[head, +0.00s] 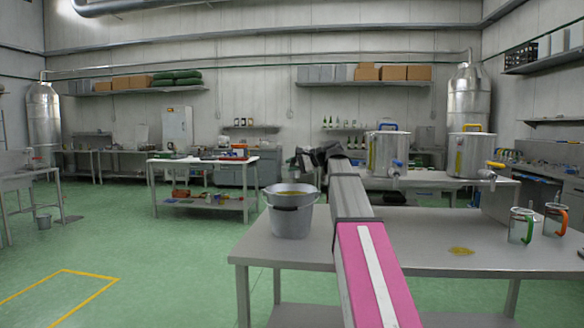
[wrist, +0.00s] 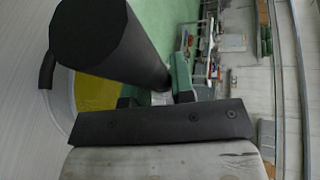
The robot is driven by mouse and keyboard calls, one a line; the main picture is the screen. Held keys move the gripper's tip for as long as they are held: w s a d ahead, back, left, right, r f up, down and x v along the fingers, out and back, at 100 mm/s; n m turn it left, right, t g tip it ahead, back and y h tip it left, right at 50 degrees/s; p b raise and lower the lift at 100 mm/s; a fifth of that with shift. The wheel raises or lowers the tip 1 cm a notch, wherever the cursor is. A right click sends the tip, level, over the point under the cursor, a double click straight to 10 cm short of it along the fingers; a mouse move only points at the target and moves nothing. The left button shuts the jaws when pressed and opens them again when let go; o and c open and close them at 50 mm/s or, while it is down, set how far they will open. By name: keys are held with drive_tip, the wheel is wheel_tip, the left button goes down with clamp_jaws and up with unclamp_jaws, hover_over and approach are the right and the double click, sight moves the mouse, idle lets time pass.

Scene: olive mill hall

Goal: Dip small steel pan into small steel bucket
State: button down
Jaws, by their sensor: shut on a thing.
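The small steel bucket (head: 291,222) stands upright on the left part of the steel table, with yellow liquid inside. In the wrist view, yellow liquid (wrist: 92,92) shows at the left, partly behind a thick black cylinder. My gripper (head: 312,157) is above and just behind the bucket in the head view, partly hidden by my arm. It is shut on the black cylinder (wrist: 110,45), which looks like the handle of the small steel pan. The pan's bowl cannot be made out in either view. I cannot tell whether it touches the liquid.
The steel table (head: 430,235) has a yellow spill (head: 461,251) and two glass mugs (head: 521,226) (head: 556,220) at its right. Two steel tanks with taps (head: 388,153) (head: 470,156) stand behind. A white-topped workbench (head: 205,165) is farther left. Green floor is clear at the left.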

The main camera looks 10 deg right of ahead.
drive_tip(key=w+r+m+g, duration=0.1)
drive_tip(key=w+r, duration=0.1)
drive_tip(key=w+r+m+g, duration=0.2)
drive_tip(key=r, duration=0.1)
drive_tip(key=shift+w+d+r+h, duration=0.1)
drive_tip(key=shift+d+h, duration=0.05)
drive_tip(key=shift+h, duration=0.25)
drive_tip(key=shift+f+g, duration=0.3)
drive_tip(key=shift+f, duration=0.35)
wheel_tip(320, 180, down, 13)
drive_tip(key=shift+r, duration=0.15)
idle(0.4)
idle(2.2)
drive_tip(key=s+n+t, duration=0.1)
drive_tip(key=s+r+n+t, duration=0.1)
drive_tip(key=s+t, duration=0.1)
drive_tip(key=shift+s+y, duration=0.25)
drive_tip(key=shift+y, duration=0.15)
drive_tip(key=shift+s, duration=0.1)
